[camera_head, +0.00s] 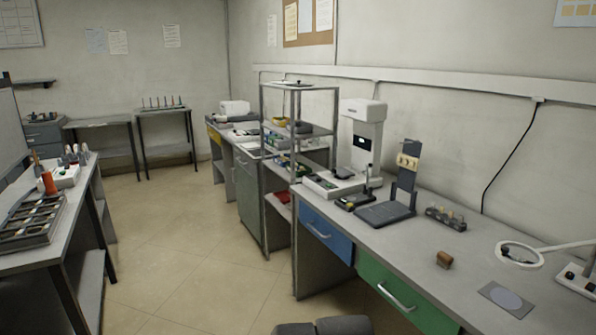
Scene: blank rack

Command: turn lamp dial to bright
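A white ring lamp (519,254) reaches over the right end of the near workbench on a pale arm. Its base (578,279) stands at the right edge of the picture and is partly cut off. Small dark details show on the base, but they are too small to tell the dial or its setting. Dark grey rounded parts at the bottom middle seem to be my own arm. My gripper is not visible.
A grey plate with a pale disc (507,298) and a brown block (444,259) lie near the lamp. A dark stand (386,212) and a small vial rack (446,218) stand further left. The floor (180,235) between the benches is clear.

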